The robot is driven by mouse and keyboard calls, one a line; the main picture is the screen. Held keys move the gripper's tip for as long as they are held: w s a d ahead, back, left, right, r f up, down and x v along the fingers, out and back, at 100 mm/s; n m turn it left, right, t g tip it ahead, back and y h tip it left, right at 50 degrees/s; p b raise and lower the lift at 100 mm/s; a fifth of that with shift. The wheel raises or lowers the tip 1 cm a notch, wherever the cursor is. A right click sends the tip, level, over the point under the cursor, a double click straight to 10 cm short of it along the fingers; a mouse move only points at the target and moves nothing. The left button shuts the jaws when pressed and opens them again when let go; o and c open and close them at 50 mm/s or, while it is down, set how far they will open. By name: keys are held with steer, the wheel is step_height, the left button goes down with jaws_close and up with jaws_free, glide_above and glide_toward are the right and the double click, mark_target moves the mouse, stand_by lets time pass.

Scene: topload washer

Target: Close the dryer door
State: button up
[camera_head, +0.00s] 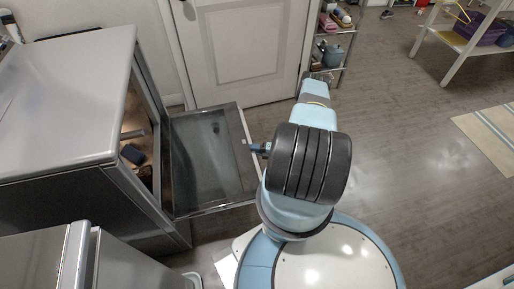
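The dryer (62,100) is a grey box-shaped appliance at the left, with its front opening facing right. Its door (210,155), a grey frame around a glass pane, stands open and reaches out to the right from the opening. My gripper (254,148) is small and dark blue in this view, at the door's outer right edge. It looks very close to the edge, but I cannot tell whether it touches. My arm's thick black ribbed link hides what is behind the gripper. The fingers are too small to tell open from shut.
A dark item (132,154) shows inside the opening. Another grey appliance (45,262) stands at lower left. A white room door (243,50) is behind the dryer door, with a shelf rack (333,45) beside it. A white table (462,42) stands at upper right.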

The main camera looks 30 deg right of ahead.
steer(key=shift+c, duration=0.2)
jaws_close()
stand_by(0.4)
